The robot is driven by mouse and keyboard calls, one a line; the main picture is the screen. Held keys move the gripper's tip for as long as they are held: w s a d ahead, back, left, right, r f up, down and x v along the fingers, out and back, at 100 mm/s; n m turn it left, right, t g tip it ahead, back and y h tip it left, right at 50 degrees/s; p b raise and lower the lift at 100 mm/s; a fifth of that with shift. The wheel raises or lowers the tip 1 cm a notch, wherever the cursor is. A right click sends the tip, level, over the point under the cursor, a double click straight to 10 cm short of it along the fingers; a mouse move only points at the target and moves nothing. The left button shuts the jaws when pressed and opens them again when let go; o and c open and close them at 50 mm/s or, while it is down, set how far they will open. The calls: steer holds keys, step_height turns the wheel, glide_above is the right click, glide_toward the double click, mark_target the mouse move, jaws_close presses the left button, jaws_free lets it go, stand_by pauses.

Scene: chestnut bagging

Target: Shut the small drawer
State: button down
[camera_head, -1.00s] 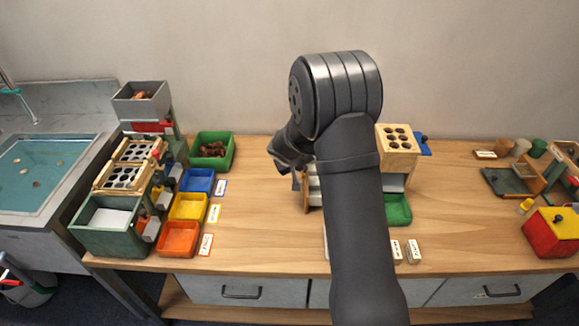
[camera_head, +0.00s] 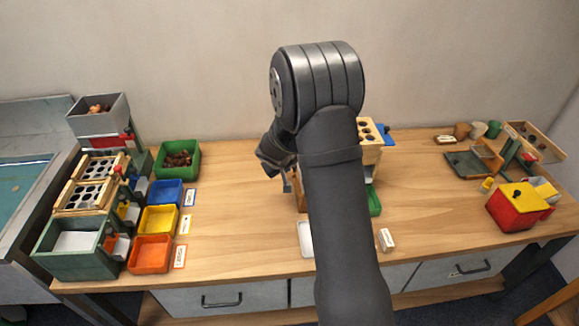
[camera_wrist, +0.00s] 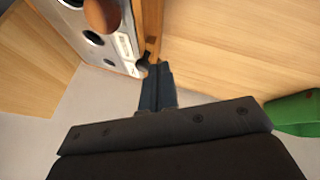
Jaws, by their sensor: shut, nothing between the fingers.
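A small wooden stand with dark holes in its top (camera_head: 370,140) stands behind my arm. No small drawer can be told apart in the head view, where my arm covers most of the stand's front. My gripper (camera_head: 287,184) points down at the stand's left side. In the wrist view, my gripper (camera_wrist: 157,68) is shut and empty, its tips close to the lower corner of a wood-edged metal panel (camera_wrist: 118,45) with dark holes. I cannot tell whether they touch. A round brown knob or ball (camera_wrist: 103,15) shows at the panel's top.
A green tray (camera_head: 375,201) sits right of my arm; a green edge (camera_wrist: 295,112) shows in the wrist view. Coloured bins, including an orange one (camera_head: 150,253), stand at left. A red and yellow box (camera_head: 517,206) stands at right. The bench between bins and stand is clear.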

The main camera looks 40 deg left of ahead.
steer(key=s+a+v, duration=0.1)
steer(key=v, duration=1)
steer(key=shift+s+f, duration=0.15)
steer(key=shift+s, duration=0.1)
steer(key=w+d+r+x, duration=0.1)
steer(key=x, duration=1.1)
steer(key=shift+w, duration=0.5)
steer(key=shift+f, duration=0.1)
